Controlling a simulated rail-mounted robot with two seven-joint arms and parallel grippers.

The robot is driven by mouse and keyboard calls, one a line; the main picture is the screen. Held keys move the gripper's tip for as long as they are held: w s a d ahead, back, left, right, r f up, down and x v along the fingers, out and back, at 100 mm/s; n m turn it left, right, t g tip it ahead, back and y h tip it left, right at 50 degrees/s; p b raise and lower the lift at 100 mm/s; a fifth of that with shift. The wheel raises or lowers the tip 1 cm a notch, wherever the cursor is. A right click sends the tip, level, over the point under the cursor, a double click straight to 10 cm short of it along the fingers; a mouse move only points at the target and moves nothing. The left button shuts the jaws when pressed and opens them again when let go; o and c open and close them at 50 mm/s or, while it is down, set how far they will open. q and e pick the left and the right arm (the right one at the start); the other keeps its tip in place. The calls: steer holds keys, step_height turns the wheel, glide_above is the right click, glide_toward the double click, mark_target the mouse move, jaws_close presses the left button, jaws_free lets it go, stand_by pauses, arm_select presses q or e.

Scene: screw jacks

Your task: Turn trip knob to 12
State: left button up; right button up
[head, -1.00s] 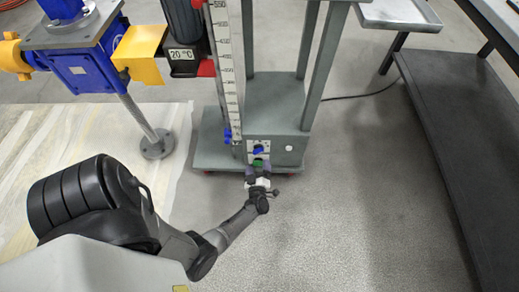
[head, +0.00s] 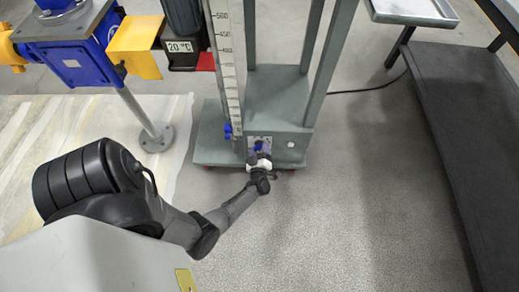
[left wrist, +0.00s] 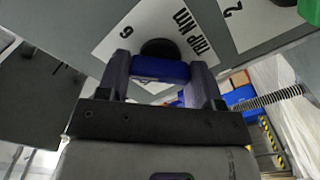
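The trip knob (left wrist: 160,69) is a blue bar on a dark round base in the left wrist view. In the head view a blue knob (head: 259,146) shows at the panel, just beyond my left gripper (head: 259,155). The knob's pointer and the other scale numbers around it are hidden. My right gripper is out of view.
The panel is on the grey jack stand (head: 275,105), with a tall ruler (head: 226,60) at its left. A second label with a "2" and a green part (left wrist: 310,10) lie near the knob. A dark bench (head: 445,140) stands at the right. The floor between is clear.

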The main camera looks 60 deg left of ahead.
arm_select(q)
steer(key=c, duration=0.4)
steer(key=shift+n, duration=0.3)
steer(key=shift+n+b, duration=1.75)
steer(key=shift+n, duration=5.85)
